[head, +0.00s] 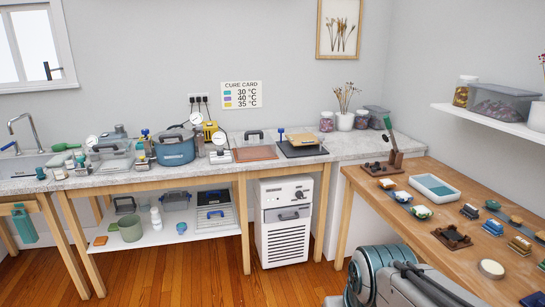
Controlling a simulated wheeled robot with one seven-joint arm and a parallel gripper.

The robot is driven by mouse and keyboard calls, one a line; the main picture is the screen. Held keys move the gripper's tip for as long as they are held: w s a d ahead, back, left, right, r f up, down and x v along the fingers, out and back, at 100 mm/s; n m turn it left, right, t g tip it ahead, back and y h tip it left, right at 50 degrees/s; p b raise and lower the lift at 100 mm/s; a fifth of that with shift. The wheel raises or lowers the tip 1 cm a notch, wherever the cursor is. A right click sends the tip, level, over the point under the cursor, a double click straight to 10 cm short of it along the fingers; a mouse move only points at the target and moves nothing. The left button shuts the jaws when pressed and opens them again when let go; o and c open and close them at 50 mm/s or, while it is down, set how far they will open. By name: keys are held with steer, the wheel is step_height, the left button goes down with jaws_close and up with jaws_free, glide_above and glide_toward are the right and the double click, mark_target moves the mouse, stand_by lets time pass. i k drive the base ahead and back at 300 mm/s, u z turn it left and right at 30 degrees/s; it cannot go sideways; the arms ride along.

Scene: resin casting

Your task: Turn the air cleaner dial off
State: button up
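Part of my arm shows at the bottom right, well apart from the air cleaner. My gripper's fingers are not visible in this view.
A stone-topped counter (218,165) with pots, gauges and trays runs above the air cleaner. A wooden workbench (395,225) with small moulds stands at the right. A low shelf (188,236) holds containers. The wooden floor (190,285) in front is clear.

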mark_target(299, 193)
steer(key=i, duration=0.9)
steer(key=u, duration=0.45)
steer(key=i, duration=2.15)
steer(key=z, duration=0.2)
